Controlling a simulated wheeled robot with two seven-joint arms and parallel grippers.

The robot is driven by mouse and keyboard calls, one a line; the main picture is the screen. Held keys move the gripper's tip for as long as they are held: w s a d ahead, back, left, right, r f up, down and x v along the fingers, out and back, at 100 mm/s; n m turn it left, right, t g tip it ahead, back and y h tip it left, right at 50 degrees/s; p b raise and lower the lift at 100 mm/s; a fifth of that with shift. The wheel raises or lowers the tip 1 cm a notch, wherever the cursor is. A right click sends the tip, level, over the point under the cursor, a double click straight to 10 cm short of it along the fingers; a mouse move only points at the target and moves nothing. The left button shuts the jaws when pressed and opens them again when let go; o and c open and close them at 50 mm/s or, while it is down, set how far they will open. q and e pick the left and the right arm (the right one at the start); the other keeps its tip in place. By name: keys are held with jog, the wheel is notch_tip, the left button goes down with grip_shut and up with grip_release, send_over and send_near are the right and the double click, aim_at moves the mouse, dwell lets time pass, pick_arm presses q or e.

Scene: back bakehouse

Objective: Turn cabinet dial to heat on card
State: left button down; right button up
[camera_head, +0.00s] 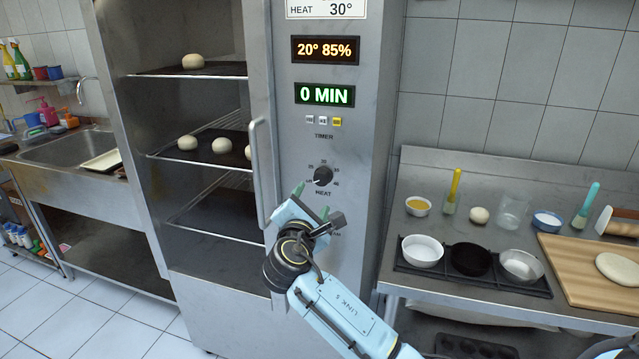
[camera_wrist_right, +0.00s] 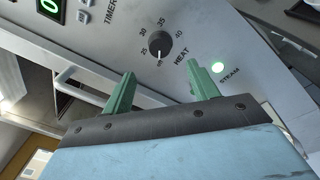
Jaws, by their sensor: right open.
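The heat dial (camera_head: 323,176) is a black round knob on the cabinet's steel front panel, inside a printed scale. It also shows in the right wrist view (camera_wrist_right: 158,46). Its white mark points to the lower left in the head view, near the low end of the scale. The card (camera_head: 326,9), partly cut off at the top, reads HEAT 30°. The displays below read 20° 85% (camera_head: 325,50) and 0 MIN (camera_head: 324,95). My right gripper (camera_head: 312,202) is open and empty, just below the dial and apart from it; its green fingers (camera_wrist_right: 160,72) point towards the dial. My left gripper is out of view.
The cabinet's vertical handle (camera_head: 262,170) stands out left of my right gripper. Dough balls (camera_head: 187,142) sit on shelves inside. A steel bench (camera_head: 440,190) with bowls and a board stands at right.

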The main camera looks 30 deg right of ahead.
aim_at(321, 181)
jog(key=x, duration=0.9)
jog(key=shift+w+d, duration=0.15)
jog(key=shift+d, duration=0.05)
jog(key=c, duration=1)
